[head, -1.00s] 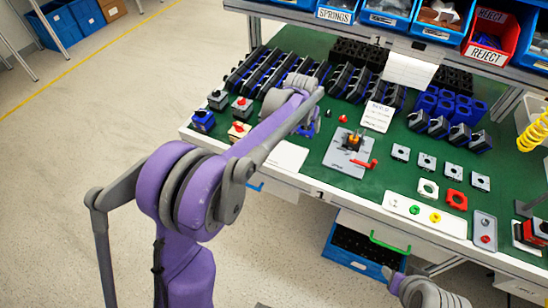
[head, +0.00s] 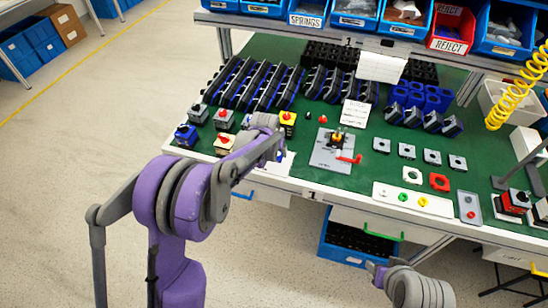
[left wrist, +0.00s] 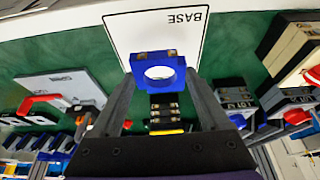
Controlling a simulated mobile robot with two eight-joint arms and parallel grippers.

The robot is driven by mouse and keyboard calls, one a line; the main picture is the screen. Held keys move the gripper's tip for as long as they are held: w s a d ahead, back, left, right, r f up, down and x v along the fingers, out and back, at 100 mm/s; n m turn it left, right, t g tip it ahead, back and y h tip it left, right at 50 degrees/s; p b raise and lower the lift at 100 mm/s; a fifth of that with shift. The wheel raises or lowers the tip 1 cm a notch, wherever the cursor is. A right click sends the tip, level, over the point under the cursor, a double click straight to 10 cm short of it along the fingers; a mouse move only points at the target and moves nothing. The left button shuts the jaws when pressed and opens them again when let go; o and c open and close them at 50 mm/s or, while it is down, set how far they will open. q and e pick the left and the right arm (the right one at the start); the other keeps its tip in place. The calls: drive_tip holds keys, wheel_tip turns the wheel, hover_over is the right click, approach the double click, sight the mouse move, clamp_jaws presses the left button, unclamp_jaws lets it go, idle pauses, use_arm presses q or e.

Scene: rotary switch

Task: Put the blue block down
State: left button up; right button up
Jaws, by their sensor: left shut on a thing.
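My left gripper (head: 279,150) is at the front left of the green bench. In the head view my arm mostly hides the block, and part of the card (head: 283,166) shows beside the gripper. My right gripper (head: 377,273) is low in front of the bench; its jaws are unclear.
A grey plate with a red lever (head: 347,159) lies right of the card. Button boxes (head: 186,135) stand to the left, and a yellow one with a red button (head: 288,119) stands behind. Rows of black and blue modules (head: 255,85) fill the back.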

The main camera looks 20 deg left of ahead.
sight(274, 158)
use_arm(q)
drive_tip(key=shift+f, duration=1.75)
drive_tip(key=shift+f, duration=0.15)
drive_tip(key=o, duration=1.4)
